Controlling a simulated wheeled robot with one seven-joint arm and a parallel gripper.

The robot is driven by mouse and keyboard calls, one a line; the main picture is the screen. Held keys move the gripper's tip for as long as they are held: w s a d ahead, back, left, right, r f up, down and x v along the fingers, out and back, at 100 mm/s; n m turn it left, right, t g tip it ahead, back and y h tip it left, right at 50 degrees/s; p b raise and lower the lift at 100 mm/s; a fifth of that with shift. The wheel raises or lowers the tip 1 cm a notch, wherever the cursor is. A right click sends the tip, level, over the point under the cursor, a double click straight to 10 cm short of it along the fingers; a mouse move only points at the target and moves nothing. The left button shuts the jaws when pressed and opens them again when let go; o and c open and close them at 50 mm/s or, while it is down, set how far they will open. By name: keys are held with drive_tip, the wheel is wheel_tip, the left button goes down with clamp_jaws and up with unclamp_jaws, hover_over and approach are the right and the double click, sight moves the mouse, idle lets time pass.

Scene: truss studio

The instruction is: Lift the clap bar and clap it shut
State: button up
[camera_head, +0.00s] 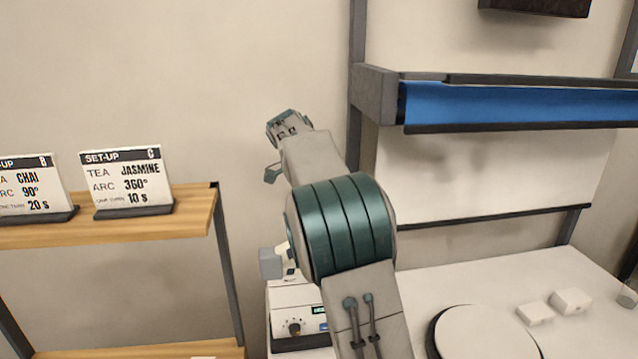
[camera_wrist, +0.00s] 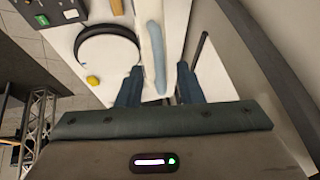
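I cannot pick out a clap bar or slate for certain in either view. In the wrist view my gripper (camera_wrist: 160,68) is open, its two dark blue fingers standing well apart. A long pale-blue bar (camera_wrist: 156,48) shows in the gap between the fingertips. I cannot tell its depth or whether it is the clap bar; no finger visibly touches it. In the head view my arm reaches up and away, and its far end hides the gripper's fingers.
A blue roll (camera_head: 510,103) hangs in a frame at upper right. Below it a white table (camera_head: 420,283) holds a round turntable (camera_head: 480,335) and small white blocks (camera_head: 571,301). A knobbed control box (camera_head: 297,310) stands behind my arm. Set-up cards (camera_head: 127,180) stand on a wooden shelf (camera_head: 190,222).

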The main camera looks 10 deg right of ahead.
drive_tip(key=v, duration=1.3)
drive_tip(key=shift+a, duration=0.15)
